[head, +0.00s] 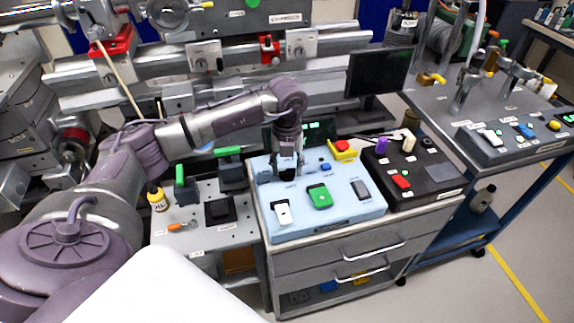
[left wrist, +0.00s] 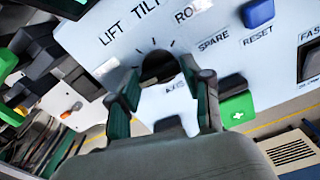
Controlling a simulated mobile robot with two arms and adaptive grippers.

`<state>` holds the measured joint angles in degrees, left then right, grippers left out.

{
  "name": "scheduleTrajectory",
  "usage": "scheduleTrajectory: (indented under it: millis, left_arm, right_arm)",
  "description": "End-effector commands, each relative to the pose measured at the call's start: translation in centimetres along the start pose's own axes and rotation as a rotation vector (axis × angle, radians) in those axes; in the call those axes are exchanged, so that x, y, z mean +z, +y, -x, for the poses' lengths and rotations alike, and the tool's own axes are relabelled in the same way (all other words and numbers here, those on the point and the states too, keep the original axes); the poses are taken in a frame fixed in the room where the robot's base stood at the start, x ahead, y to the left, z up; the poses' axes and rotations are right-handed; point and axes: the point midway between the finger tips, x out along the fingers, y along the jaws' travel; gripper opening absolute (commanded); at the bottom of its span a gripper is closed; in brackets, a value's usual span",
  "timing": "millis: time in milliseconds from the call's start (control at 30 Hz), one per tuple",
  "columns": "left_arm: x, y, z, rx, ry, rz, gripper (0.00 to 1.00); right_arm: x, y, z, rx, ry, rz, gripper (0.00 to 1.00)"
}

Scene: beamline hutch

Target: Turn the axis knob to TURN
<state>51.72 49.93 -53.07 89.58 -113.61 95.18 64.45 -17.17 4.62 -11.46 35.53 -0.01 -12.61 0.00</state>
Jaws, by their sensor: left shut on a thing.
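The axis knob (left wrist: 158,67) is dark and round. It sits on the light blue control panel (head: 335,221) among the printed words LIFT, TILT and one starting RO, partly covered. I cannot read a TURN mark or tell where the pointer stands. My left gripper (head: 287,169) reaches down onto the back left of the panel and hides the knob in the head view. In the left wrist view its fingers (left wrist: 160,85) stand on both sides of the knob, shut on it. My right gripper is not in view.
The panel also bears a green switch (head: 320,196), a white switch (head: 282,213), a grey switch (head: 360,189) and a blue button (head: 325,167). A red stop button (head: 341,146) sits behind. A dark joystick box (head: 430,198) stands to the right, and a yellow bottle (head: 157,198) to the left.

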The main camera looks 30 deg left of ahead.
Motion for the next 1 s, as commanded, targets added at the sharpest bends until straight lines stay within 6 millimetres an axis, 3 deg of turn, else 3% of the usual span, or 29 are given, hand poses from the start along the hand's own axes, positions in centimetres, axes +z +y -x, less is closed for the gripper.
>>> scheduleTrajectory:
  millis: [400,1000]
  left_arm:
    - [0.19,-0.03,0.25,-0.004,-0.005,0.241,0.15]
    - [0.23,0.0,0.23,-0.004,-0.006,0.294,0.15]
  right_arm:
    - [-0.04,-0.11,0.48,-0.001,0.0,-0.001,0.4]
    - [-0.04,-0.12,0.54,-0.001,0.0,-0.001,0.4]
